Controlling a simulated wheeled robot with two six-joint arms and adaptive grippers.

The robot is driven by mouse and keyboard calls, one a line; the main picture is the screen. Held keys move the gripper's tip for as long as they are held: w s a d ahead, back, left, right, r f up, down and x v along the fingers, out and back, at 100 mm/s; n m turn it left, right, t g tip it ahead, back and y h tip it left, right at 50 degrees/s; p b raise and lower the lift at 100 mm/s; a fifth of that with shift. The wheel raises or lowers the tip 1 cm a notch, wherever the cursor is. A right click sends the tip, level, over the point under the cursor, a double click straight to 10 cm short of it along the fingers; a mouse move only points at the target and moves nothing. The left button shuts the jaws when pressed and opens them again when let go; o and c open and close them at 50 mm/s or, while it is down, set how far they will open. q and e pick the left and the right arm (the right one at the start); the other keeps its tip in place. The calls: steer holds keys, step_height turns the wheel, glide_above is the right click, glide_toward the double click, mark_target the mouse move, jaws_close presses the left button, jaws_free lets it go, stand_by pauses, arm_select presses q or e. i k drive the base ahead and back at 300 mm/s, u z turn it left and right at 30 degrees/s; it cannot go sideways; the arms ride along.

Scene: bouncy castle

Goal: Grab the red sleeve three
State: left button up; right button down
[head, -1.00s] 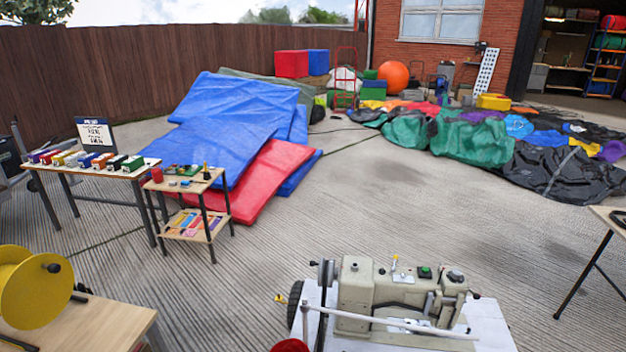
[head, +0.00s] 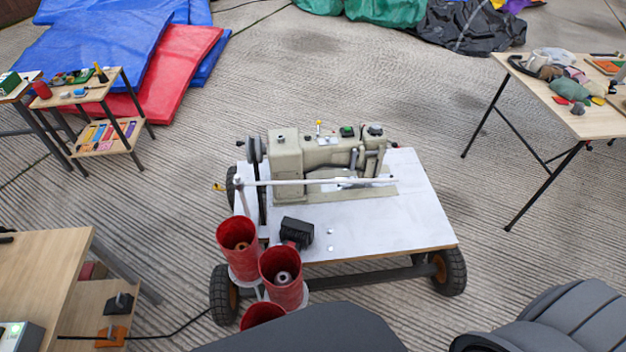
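Three red, open-topped sleeves stand at the left front of a wheeled sewing-machine cart. The first red sleeve (head: 237,232) is farthest back, the second red sleeve (head: 283,291) is in front of it to the right, and another red sleeve (head: 264,314) is lowest, mostly hidden by my own dark body part. Cones or spindles show inside the upper two. I cannot read any numbers on them. Neither of my grippers shows in the head view.
The cart's white top (head: 400,230) carries a beige sewing machine (head: 330,165) and a black box (head: 297,232). A wooden table (head: 40,280) stands at left, another table (head: 560,110) at right. Ribbed floor (head: 420,90) is clear behind the cart. A black cable crosses the lower left.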

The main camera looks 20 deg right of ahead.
mark_target(236, 230)
steer(key=k, duration=0.5)
steer(key=z, duration=1.95)
steer(key=i, duration=1.4)
steer(key=u, duration=2.8)
